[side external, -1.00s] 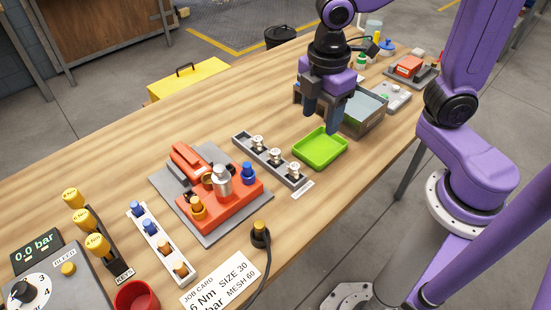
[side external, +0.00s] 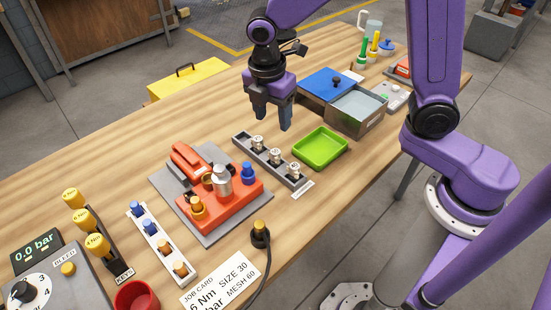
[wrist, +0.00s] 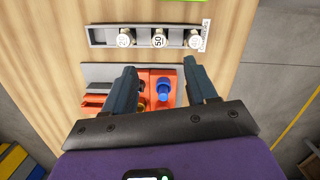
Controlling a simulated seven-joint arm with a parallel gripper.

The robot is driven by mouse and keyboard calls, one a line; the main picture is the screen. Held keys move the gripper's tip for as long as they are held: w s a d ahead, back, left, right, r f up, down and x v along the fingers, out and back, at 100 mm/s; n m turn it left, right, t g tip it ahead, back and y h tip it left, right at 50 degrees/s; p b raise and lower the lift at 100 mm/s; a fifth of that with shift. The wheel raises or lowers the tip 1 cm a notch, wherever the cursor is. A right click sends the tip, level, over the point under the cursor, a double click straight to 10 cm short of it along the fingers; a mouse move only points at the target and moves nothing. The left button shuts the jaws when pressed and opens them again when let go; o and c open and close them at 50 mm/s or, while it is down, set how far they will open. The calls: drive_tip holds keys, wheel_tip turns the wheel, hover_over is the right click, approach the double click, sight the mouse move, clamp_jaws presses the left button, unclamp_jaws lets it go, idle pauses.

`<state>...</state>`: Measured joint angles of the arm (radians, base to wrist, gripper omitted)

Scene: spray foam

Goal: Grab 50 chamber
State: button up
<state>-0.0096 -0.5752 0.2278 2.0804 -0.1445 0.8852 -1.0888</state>
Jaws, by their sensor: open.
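The 50 chamber (wrist: 159,40) is a white cylinder marked "50", the middle of three chambers in a grey rack (wrist: 105,36) in the wrist view. In the side external view it is the middle white piece (side external: 275,156) in the rack (side external: 297,184). The other two chambers stand on either side of it, and the slot at the rack's far end is empty. My gripper (side external: 272,122) is open and empty, pointing down above the table near the far end of the rack. Its fingers (wrist: 160,68) show in the wrist view, apart from the chambers.
An orange unit (side external: 235,206) with a silver cup and blue and orange knobs sits on a grey plate in front of the rack. A green tray (side external: 320,149) lies just right of the rack. A grey box with a blue lid (side external: 329,82) stands behind the tray.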

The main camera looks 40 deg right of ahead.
sight(275, 151)
drive_tip(key=f, duration=0.4)
drive_tip(key=d+f, duration=0.1)
drive_tip(key=f, duration=0.8)
drive_tip(key=shift+w+d, duration=0.15)
drive_tip(key=shift+w, duration=0.05)
clamp_jaws()
